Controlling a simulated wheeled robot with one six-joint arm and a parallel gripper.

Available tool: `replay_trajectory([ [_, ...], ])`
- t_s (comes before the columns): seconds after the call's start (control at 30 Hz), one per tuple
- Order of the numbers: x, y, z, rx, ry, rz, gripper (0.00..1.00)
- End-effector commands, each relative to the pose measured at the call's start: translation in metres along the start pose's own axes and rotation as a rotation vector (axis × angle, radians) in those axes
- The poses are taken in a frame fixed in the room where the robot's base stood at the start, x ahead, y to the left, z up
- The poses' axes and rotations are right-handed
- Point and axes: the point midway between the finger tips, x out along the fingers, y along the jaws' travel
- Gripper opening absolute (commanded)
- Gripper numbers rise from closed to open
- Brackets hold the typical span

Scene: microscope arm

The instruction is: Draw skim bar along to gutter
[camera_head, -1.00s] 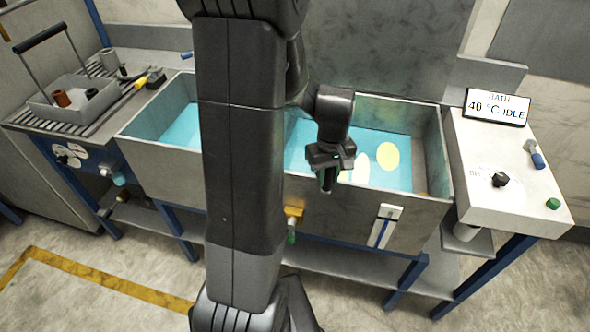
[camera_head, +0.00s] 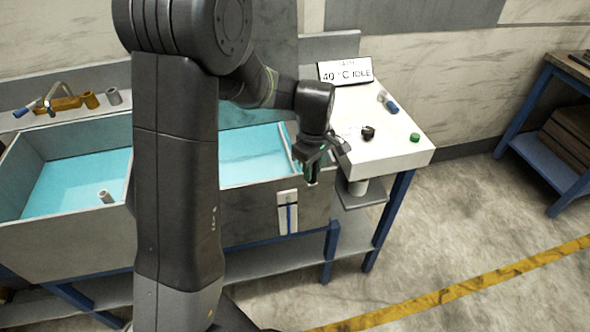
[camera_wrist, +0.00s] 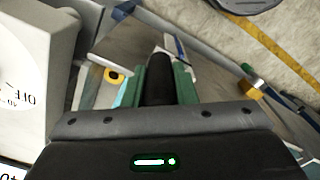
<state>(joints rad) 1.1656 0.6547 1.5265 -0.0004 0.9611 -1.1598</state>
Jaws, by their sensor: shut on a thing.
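My gripper (camera_head: 312,172) is over the right end of the bath, close to the control console. In the wrist view its green fingers (camera_wrist: 158,84) are shut on a dark, round handle (camera_wrist: 159,78), which I take as the skim bar's. A thin pale strip at the bath's right end (camera_head: 289,147), perhaps the bar, is partly hidden by my arm. The bath (camera_head: 255,158) holds blue water, with no yellow patches on its visible part. I cannot make out the gutter clearly.
The console (camera_head: 378,135) carries a black knob (camera_head: 368,132), a green button (camera_head: 415,137) and a sign (camera_head: 345,70) reading 40 °C IDLE. A white gauge (camera_head: 288,212) is on the bath's front wall. A blue-framed bench (camera_head: 548,130) stands far right. Floor between is clear.

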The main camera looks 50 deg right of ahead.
Motion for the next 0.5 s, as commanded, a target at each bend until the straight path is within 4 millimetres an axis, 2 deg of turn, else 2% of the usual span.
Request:
replay_trajectory([
  [0.13, -0.0008, 0.006, 0.0028, 0.0, 0.002, 0.002, 0.0],
  [0.47, -0.001, 0.0064, 0.0027, 0.0, 0.002, 0.003, 0.0],
  [0.5, -0.001, 0.0064, 0.0027, 0.0, 0.002, 0.003, 0.31],
])
